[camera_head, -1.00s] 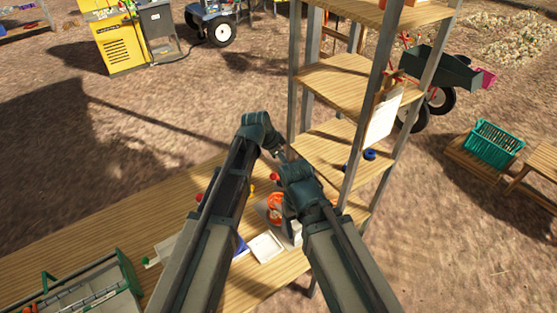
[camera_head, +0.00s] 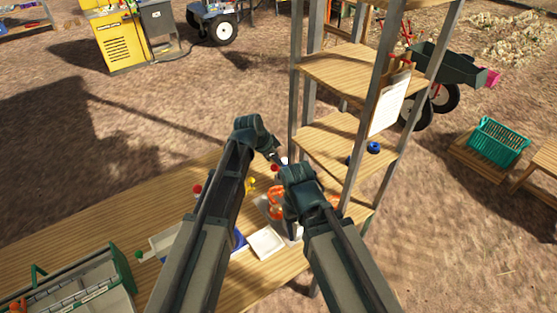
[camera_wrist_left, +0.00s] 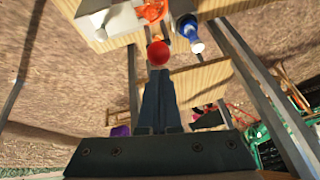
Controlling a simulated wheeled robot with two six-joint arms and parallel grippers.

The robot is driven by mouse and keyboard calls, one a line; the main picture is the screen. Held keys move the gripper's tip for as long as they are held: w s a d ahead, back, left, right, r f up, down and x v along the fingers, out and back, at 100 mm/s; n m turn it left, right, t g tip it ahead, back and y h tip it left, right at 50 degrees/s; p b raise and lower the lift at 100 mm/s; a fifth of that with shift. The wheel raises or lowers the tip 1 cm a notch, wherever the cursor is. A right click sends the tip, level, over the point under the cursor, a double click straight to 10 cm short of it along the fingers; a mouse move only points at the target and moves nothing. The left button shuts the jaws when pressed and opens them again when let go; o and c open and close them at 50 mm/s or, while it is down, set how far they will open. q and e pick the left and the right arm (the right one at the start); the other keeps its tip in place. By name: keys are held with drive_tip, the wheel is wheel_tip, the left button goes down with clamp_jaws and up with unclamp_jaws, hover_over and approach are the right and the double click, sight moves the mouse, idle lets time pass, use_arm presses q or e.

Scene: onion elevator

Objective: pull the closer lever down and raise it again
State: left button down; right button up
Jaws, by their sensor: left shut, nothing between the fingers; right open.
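A red ball knob (camera_head: 275,168), which looks like a lever's end, shows between my two grippers. In the left wrist view the red knob (camera_wrist_left: 158,53) sits just past the fingertips; I cannot tell whether they touch it. Its shaft is hidden. My left gripper (camera_head: 277,157) is shut and empty; its closed fingers (camera_wrist_left: 159,75) point at the knob. My right gripper (camera_head: 284,165) is open beside the knob; its wrist hides most of its fingers. Another red knob (camera_head: 197,189) stands left of my left forearm.
A tall wooden shelf (camera_head: 330,140) with grey posts stands close on the right. On the table (camera_head: 110,220) are a white tray (camera_head: 266,243), an orange object (camera_head: 277,202) and a green-edged toolbox (camera_head: 75,287). A blue bottle (camera_wrist_left: 189,28) shows in the wrist view.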

use_arm(q)
drive_tip(key=shift+s+a+f+h+b, duration=0.3)
drive_tip(key=shift+s+a+f+b, duration=0.2)
drive_tip(key=shift+a+f+b, duration=0.25)
drive_tip(key=s+a+f+t+h+b, duration=0.1)
drive_tip(key=s+a+f+h+b, duration=0.1)
drive_tip(key=f+b, duration=0.4)
drive_tip(key=s+a+f+t+h+b, duration=0.2)
drive_tip(key=f+b, duration=0.4)
drive_tip(key=b, duration=0.7)
drive_tip(key=shift+s+a+f, duration=0.35)
drive_tip(key=shift+s+a, duration=0.1)
drive_tip(key=shift+a, duration=0.8)
